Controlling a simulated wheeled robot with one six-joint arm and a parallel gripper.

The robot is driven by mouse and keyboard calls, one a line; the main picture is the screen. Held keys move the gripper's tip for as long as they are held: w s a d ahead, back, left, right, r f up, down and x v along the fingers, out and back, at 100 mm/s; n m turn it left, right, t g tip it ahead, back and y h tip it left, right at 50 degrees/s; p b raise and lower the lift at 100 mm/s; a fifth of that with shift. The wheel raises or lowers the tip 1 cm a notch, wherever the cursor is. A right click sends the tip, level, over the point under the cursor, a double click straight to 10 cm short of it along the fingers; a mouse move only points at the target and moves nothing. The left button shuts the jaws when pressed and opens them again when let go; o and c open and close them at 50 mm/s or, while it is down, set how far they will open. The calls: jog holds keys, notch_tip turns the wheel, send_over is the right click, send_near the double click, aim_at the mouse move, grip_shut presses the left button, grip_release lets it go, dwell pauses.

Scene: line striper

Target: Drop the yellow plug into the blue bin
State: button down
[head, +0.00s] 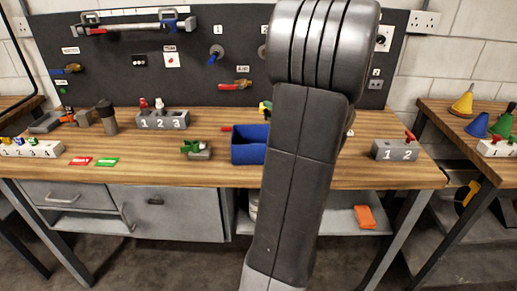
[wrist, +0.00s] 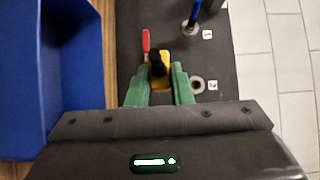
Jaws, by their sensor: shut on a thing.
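The yellow plug (wrist: 158,70), with a black upper part, sits between the green fingers of my gripper (wrist: 159,88) in the wrist view. The gripper is shut on it. The blue bin (wrist: 88,60) is to the left of the gripper in the wrist view, and the plug is beside it, not over its opening. In the head view the blue bin (head: 249,151) stands on the workbench, its right part hidden behind my arm. A small yellow and green patch shows just above the bin's back edge there; most of my gripper is hidden.
A dark tool board (head: 180,75) rises behind the wooden workbench (head: 345,172). A blue plug (wrist: 194,22) and an empty hole (wrist: 197,85) are to the right of my gripper. A green object on a grey block (head: 199,149) stands left of the bin.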

jog(key=shift+f+b, duration=0.35)
jog(key=shift+f, duration=1.1)
jog(key=c, duration=1.2)
grip_release()
jog(key=b+v, duration=0.2)
jog(key=v, duration=1.1)
jog(key=shift+s+d, duration=0.2)
jog(key=shift+s, duration=0.1)
